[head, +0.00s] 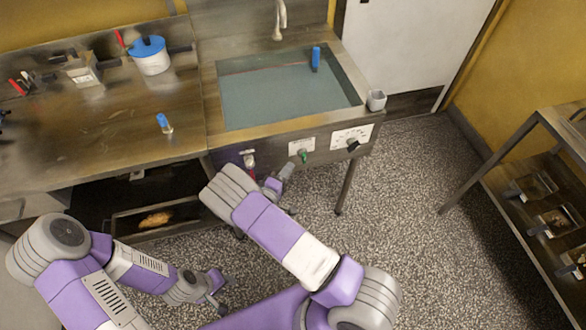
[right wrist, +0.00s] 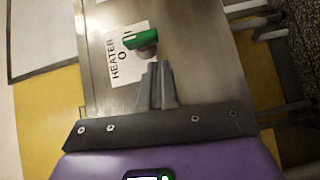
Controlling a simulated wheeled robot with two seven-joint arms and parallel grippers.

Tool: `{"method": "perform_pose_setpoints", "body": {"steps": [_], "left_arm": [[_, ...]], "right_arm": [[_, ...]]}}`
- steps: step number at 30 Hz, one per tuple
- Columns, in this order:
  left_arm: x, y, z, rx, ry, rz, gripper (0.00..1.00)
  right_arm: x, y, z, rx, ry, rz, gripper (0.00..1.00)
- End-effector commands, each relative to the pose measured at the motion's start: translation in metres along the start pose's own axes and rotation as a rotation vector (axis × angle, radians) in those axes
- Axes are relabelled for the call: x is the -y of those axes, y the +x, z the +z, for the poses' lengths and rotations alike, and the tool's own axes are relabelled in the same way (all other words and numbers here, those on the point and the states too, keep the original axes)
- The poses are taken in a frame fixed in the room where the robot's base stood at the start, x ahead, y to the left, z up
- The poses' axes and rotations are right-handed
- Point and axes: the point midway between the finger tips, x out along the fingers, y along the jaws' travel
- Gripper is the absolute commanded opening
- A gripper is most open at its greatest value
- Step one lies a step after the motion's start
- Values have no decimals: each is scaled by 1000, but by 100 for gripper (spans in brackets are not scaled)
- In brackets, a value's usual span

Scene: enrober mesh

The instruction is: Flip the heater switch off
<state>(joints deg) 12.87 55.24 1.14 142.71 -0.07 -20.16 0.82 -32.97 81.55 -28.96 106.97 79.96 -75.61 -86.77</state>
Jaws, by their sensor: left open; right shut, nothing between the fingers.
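The heater switch is a green lever (head: 303,155) on a white plate on the sink's metal front panel. In the right wrist view the green lever (right wrist: 141,38) sits on a grey round base beside the word HEATER on its plate (right wrist: 117,66). My right gripper (head: 287,170) is shut and empty, just below and left of the switch. In the right wrist view its fingertips (right wrist: 157,64) are close to the lever's base; I cannot tell whether they touch. My left gripper (head: 222,292) is open and empty, low at the left, away from the panel.
The sink (head: 350,84) holds liquid with a blue-topped object (head: 316,58) in it. A black knob (head: 353,145) sits right of the switch and a red-handled valve (head: 249,160) left of it. A metal shelf (head: 510,165) stands at right; open floor lies between.

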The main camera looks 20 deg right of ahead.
Motion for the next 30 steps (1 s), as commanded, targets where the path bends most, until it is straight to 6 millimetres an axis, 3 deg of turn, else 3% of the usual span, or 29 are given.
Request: {"method": "perform_pose_setpoints", "body": {"steps": [1, 9, 15, 30], "left_arm": [[1, 4, 0, 0, 0, 0, 43], [-3, -8, 0, 0, 0, 0, 43], [-4, -10, 0, 0, 0, 0, 43], [-4, -11, 0, 0, 0, 0, 43]], "right_arm": [[2, -8, -7, 1, 5, 0, 0], [4, -70, -6, 2, -1, -1, 0], [6, -98, -5, 3, 0, 1, 0], [7, -106, -5, 5, 0, 0, 0]]}}
